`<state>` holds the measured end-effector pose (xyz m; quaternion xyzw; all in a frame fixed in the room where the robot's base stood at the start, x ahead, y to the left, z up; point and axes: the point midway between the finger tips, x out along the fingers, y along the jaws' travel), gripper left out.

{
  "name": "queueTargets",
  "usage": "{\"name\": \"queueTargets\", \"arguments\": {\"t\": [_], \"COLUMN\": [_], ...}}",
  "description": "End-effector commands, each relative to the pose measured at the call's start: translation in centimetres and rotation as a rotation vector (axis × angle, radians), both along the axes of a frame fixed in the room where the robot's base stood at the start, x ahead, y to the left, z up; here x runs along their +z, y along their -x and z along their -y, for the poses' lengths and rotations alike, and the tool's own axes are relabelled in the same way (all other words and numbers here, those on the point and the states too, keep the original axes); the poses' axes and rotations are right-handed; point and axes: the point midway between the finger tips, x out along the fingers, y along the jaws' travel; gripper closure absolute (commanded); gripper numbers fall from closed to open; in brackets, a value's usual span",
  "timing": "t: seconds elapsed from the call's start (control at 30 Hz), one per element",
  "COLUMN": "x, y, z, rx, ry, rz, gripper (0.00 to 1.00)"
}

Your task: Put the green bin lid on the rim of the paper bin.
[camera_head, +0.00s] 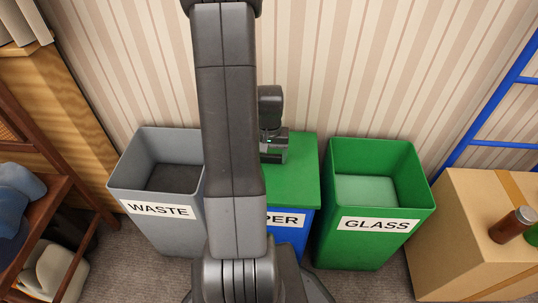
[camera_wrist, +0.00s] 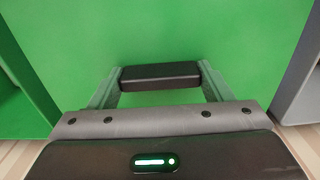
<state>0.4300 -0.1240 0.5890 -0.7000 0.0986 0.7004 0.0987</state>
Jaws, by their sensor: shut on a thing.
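The green bin lid (camera_head: 304,170) lies level over the blue paper bin (camera_head: 289,236) in the head view, its edges roughly lined up with the bin. Whether it touches the rim or hovers just above cannot be told. The lid (camera_wrist: 160,35) fills most of the wrist view. My gripper (camera_head: 272,150) is above the lid, partly behind my arm. In the wrist view my gripper (camera_wrist: 160,80) is shut on the lid's dark bar handle (camera_wrist: 158,71). My arm hides the left part of the lid and bin.
The open grey waste bin (camera_head: 157,212) stands left and the open green glass bin (camera_head: 376,224) right, both close beside the paper bin. A cardboard box (camera_head: 450,235) with a brown bottle (camera_head: 512,224) is far right. A striped wall (camera_head: 310,60) is behind.

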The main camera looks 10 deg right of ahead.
Motion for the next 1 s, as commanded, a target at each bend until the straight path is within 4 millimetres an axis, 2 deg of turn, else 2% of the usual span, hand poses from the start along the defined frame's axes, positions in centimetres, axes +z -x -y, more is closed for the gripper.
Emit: {"name": "queueTargets", "arguments": {"t": [0.27,0.3,0.4,0.77,0.87,1.0], "x": [0.0,0.0,0.0,0.6,2.0,5.1], "y": [0.0,0.0,0.0,0.0,-0.1,-0.1], "z": [0.0,0.0,0.0,0.0,0.0,0.0], "rx": [0.0,0.0,0.0,0.0,0.0,0.0], "ry": [0.0,0.0,0.0,0.0,0.001,0.0], "rz": [0.001,0.001,0.001,0.001,0.003,0.005], "gripper": [0.59,0.2,0.02,0.02,0.02,0.02]}}
